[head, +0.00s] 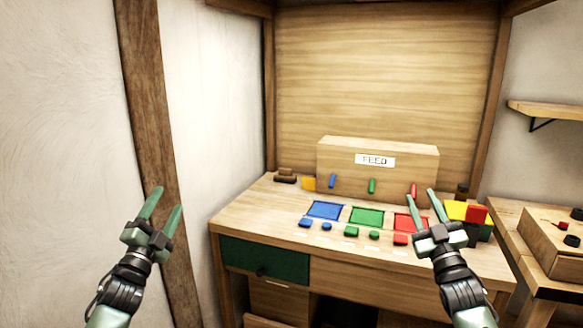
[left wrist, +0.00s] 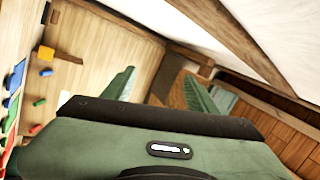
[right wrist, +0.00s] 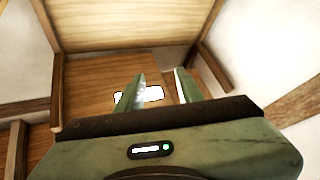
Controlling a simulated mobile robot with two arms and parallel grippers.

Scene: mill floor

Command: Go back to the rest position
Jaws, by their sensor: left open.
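My left gripper (head: 160,212) is open and empty, raised in front of the wooden post and white wall left of the desk. Its two green fingers also show apart in the left wrist view (left wrist: 160,88). My right gripper (head: 424,208) appears in front of the desk's right part, over the red tray in the picture. Its fingers stand apart in the right wrist view (right wrist: 160,88), with nothing seen between them but the white label behind. Both grippers point up and away from me.
The wooden desk (head: 245,215) bears a FEED box (head: 340,160), blue (head: 325,210), green (head: 367,217) and red (head: 404,222) trays, and several small coloured pieces. A side table (head: 502,215) stands at right. A wall (head: 60,150) rises at left.

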